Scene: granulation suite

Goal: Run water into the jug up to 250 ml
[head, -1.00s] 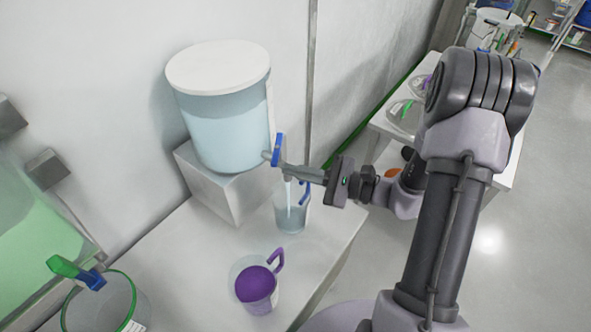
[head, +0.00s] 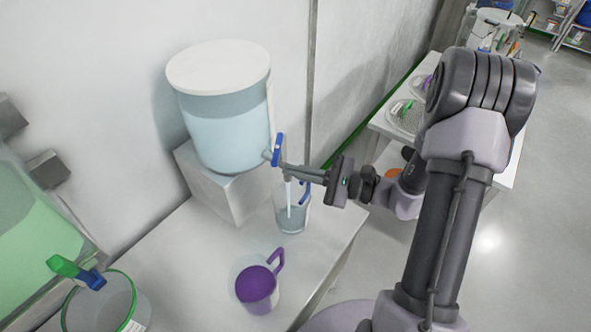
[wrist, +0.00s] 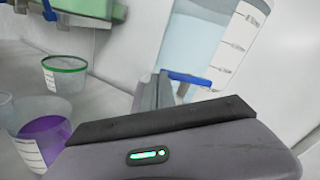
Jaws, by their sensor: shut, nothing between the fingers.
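The water tank (head: 222,125) with a white lid stands on a white block. Its tap has a blue lever (head: 278,150), which stands upright; the lever also shows in the wrist view (wrist: 189,78). A thin stream of water falls from the tap into the clear jug with a blue handle (head: 292,217) right below. The jug stands upright and holds some water; its marks are too small to read. My gripper (head: 287,169) is shut and empty, with its fingertips at the tap beside the blue lever. In the wrist view the fingers (wrist: 158,90) hide the jug.
A jug with purple contents and handle (head: 257,287) stands in front on the white bench (head: 185,240). A green-rimmed container (head: 105,308) is at the lower left, below a green tank (head: 32,235) with its own tap. Bare bench lies between them. A wall stands behind.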

